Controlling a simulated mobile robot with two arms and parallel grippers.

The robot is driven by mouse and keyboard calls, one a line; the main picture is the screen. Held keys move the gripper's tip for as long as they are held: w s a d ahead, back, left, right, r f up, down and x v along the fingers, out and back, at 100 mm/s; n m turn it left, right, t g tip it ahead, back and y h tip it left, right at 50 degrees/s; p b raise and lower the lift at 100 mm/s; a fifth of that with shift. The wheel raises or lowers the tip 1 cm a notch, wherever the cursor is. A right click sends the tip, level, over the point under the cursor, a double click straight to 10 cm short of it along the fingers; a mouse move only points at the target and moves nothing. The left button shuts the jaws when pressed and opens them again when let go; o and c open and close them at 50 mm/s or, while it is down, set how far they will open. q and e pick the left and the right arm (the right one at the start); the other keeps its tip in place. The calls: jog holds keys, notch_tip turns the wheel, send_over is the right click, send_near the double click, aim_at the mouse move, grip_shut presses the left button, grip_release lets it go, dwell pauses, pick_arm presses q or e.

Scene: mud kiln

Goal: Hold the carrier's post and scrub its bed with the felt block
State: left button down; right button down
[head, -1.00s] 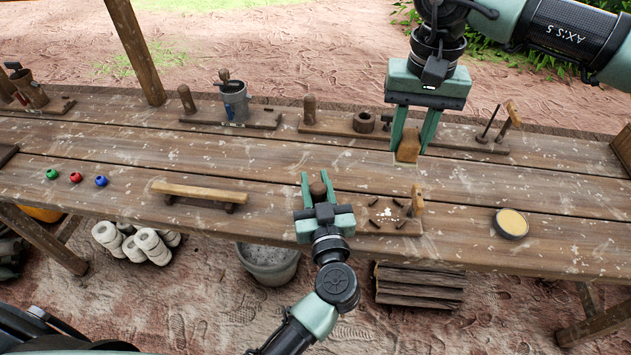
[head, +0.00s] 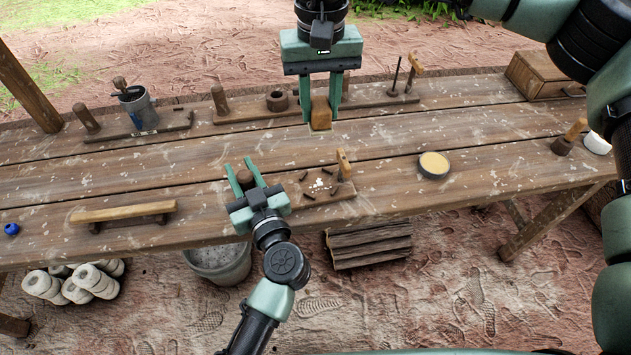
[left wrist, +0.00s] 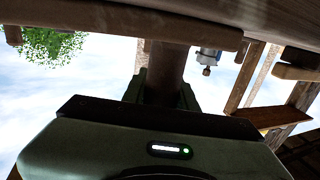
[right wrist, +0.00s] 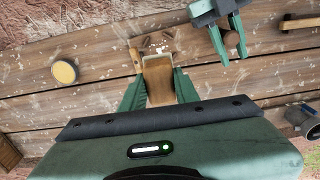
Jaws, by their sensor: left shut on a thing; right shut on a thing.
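The carrier is a small wooden board (head: 343,192) on the near part of the bench. Its bed bears several short dark pegs and white crumbs (head: 319,184), and a light wooden upright (head: 343,164) stands at its right end. My left gripper (head: 248,172) is shut on the carrier's brown round-topped post (head: 245,179); the post (left wrist: 166,70) also shows between the fingers in the left wrist view. My right gripper (head: 321,110) is shut on the tan felt block (head: 321,114), held in the air behind the carrier. The block (right wrist: 158,82) hides part of the carrier in the right wrist view.
A round tin with a yellow top (head: 433,165) stands right of the carrier. A wooden bar on feet (head: 123,212) lies to the left. Other boards with posts, a grey pot (head: 139,108) and a wooden box (head: 543,75) line the back edge. Bench between is clear.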

notch_tip(320, 180, down, 11)
jog(key=n, duration=0.1)
dwell(0.4)
jog(key=shift+f, duration=2.95)
jog(key=shift+f, duration=0.45)
jog(key=shift+d, duration=0.2)
jog(key=shift+a, duration=0.2)
jog(key=shift+a, duration=0.2)
jog(key=shift+d, duration=0.2)
jog(key=shift+d, duration=0.2)
